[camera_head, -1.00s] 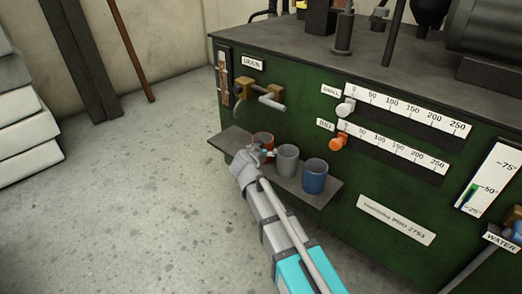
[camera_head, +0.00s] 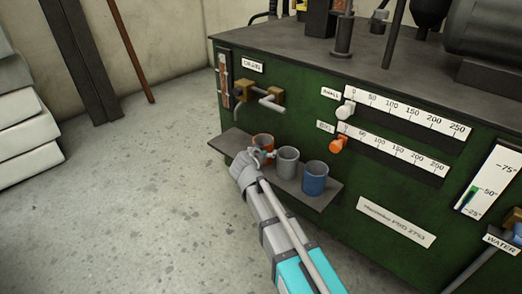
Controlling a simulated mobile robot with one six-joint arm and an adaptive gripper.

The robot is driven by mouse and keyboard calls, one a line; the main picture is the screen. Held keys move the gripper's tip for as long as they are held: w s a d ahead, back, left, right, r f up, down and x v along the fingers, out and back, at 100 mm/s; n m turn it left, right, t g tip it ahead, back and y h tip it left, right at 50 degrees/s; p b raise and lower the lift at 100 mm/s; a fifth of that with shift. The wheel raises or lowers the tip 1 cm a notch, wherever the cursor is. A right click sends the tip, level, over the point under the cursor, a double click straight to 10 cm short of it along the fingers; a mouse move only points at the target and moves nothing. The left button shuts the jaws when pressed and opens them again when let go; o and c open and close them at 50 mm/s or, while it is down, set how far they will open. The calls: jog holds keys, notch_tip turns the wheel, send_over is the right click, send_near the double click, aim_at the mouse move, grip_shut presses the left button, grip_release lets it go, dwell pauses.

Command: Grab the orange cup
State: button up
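The orange cup (camera_head: 264,140) stands at the left of a row of three cups on a dark shelf (camera_head: 234,141) on the front of the green machine. My gripper (camera_head: 262,154) is at the near side of the orange cup, at its rim or wall. The gripper and wrist hide the lower part of the cup. The fingers are small and partly hidden, so I cannot tell whether they are closed on the cup.
A grey cup (camera_head: 287,162) stands close to the right of the gripper, and a blue cup (camera_head: 314,178) is further right. Brass taps (camera_head: 245,90) stick out above the shelf. An orange knob (camera_head: 338,145) is at the upper right. Open floor (camera_head: 150,200) lies to the left.

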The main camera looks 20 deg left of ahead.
jog(key=shift+r+p, duration=1.1)
jog(key=shift+r, duration=0.15)
jog(key=s+d+r+p, duration=0.2)
jog(key=s+r+p, duration=0.8)
jog(key=s, duration=0.4)
jog(key=shift+d+r, duration=0.2)
jog(key=shift+w, duration=0.1)
jog(key=shift+r+p, duration=0.1)
jog(key=shift+p, duration=0.2)
